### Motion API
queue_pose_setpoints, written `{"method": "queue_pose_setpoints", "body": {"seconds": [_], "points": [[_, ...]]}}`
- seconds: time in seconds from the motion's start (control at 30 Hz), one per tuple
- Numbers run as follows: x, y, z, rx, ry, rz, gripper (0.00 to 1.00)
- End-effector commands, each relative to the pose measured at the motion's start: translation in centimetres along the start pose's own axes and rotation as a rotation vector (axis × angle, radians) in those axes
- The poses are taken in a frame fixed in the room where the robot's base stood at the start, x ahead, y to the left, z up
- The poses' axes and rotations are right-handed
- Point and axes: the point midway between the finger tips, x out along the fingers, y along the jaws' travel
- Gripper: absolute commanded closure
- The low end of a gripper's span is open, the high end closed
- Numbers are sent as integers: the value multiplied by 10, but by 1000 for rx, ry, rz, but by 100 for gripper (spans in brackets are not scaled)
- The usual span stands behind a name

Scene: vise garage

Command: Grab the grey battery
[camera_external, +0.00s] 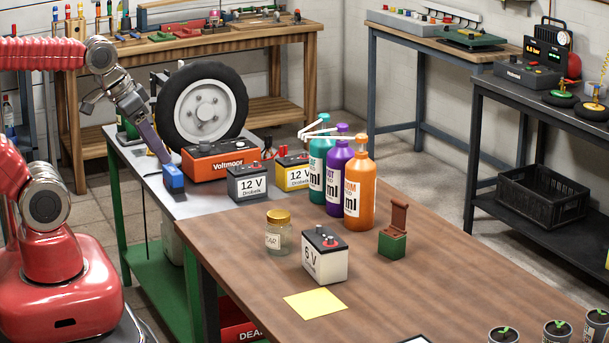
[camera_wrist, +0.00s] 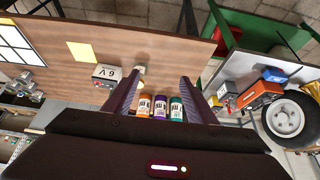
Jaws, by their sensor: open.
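The grey battery (camera_external: 248,184), marked 12 V, stands upright at the front edge of the metal bench, beside the yellow battery (camera_external: 292,172) and in front of the orange Voltmoor charger (camera_external: 218,160). In the wrist view the grey battery (camera_wrist: 226,89) shows small, right of the fingers. My gripper (camera_external: 160,150) hangs above the metal bench, left of the grey battery and apart from it. In the wrist view my gripper (camera_wrist: 161,78) has its two fingers spread wide with nothing held between them.
A blue block (camera_external: 173,177) lies by the bench's left end, near my fingers. A tyre (camera_external: 204,104) stands behind the charger. Teal, purple and orange bottles (camera_external: 358,190) stand right of the batteries. A white 6 V battery (camera_external: 325,257) and a jar (camera_external: 278,236) stand on the wooden table.

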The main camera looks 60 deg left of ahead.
Motion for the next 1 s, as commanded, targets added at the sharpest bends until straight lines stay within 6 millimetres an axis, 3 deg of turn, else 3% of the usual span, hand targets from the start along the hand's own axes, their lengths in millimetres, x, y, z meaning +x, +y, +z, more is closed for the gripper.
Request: {"method": "queue_pose_setpoints", "body": {"seconds": [0.3,0.63,1.0], "points": [[0,0,0,0,0,0,49],[0,0,0,0,0,0,27],[3,-8,-10,-9,13,-20,27]]}}
